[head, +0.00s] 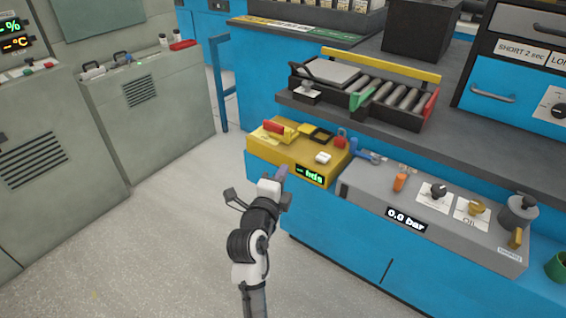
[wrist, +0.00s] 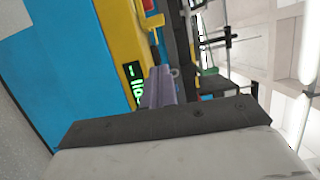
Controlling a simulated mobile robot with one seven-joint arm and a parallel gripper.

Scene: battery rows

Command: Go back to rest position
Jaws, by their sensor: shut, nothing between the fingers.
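My arm rises from the bottom of the head view. My gripper (head: 283,172) is in front of the yellow box (head: 262,150), near its front face. In the wrist view the gripper fingers (wrist: 158,85) are together with nothing between them. They point toward the blue bench and the yellow box (wrist: 113,40), whose green display shows beside them. In the head view I cannot tell whether the fingertips touch the box.
A grey panel (head: 365,205) with knobs and a "0,0 bar" display adjoins the yellow box. Grey cabinets (head: 150,125) stand at left. The floor (head: 150,240) between is clear.

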